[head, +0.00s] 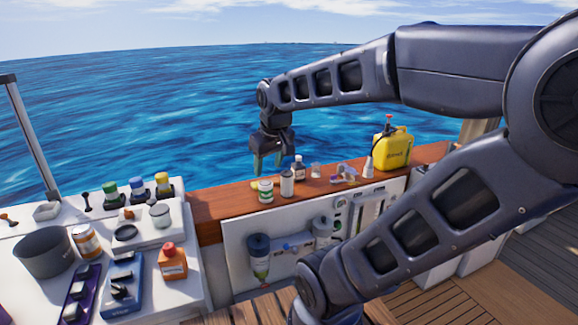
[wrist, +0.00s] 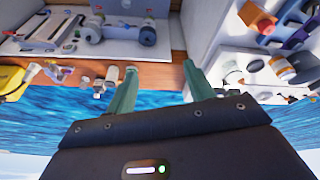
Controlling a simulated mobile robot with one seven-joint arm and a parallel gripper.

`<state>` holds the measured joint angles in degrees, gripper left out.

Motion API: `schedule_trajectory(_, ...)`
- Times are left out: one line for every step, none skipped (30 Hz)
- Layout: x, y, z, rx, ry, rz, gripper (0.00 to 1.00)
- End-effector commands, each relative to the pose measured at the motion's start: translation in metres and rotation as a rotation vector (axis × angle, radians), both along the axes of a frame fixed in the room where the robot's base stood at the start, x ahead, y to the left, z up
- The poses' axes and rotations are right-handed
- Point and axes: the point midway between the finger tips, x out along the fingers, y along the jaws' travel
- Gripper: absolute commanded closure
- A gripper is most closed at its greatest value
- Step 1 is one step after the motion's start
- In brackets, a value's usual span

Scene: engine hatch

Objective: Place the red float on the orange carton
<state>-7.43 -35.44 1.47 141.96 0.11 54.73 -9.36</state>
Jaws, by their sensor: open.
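An orange carton-like container (head: 173,265) with a dark label stands on the white counter at the lower left in the head view. A red rounded piece (head: 169,247) sits on its top; I cannot tell whether it is the red float or a cap. No other clear red float shows. My gripper (head: 267,164) hangs fingers down above the left part of the wooden ledge, well right of and beyond the container. In the wrist view its green fingers (wrist: 156,82) are apart with nothing between them. An orange object (wrist: 256,17) shows at the top right there.
Open water lies behind the ledge.

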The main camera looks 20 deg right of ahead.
Motion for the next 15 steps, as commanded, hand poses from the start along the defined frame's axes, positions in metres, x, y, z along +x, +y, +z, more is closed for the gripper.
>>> schedule_trajectory(-0.009,-0.013,0.002,0.016,-0.02,-0.071,0.47)
schedule_trajectory(-0.013,-0.018,0.002,0.025,-0.027,-0.11,0.47)
schedule_trajectory(-0.019,-0.025,0.002,0.036,-0.037,-0.154,0.47)
schedule_trajectory(-0.022,-0.029,0.002,0.044,-0.043,-0.183,0.47)
schedule_trajectory(-0.026,-0.033,0.002,0.051,-0.05,-0.21,0.47)
schedule_trajectory(-0.029,-0.037,0.002,0.058,-0.056,-0.239,0.47)
schedule_trajectory(-0.031,-0.039,0.002,0.064,-0.06,-0.257,0.47)
schedule_trajectory(-0.033,-0.041,0.002,0.068,-0.063,-0.272,0.47)
schedule_trajectory(-0.035,-0.043,0.002,0.071,-0.066,-0.286,0.47)
schedule_trajectory(-0.036,-0.044,0.001,0.073,-0.068,-0.295,0.47)
schedule_trajectory(-0.037,-0.044,0.001,0.075,-0.068,-0.3,0.47)
schedule_trajectory(-0.037,-0.045,0.001,0.076,-0.069,-0.304,0.47)
schedule_trajectory(-0.037,-0.045,0.001,0.076,-0.069,-0.306,0.47)
schedule_trajectory(-0.037,-0.045,0.001,0.076,-0.069,-0.306,0.47)
schedule_trajectory(-0.037,-0.045,0.001,0.076,-0.069,-0.305,0.47)
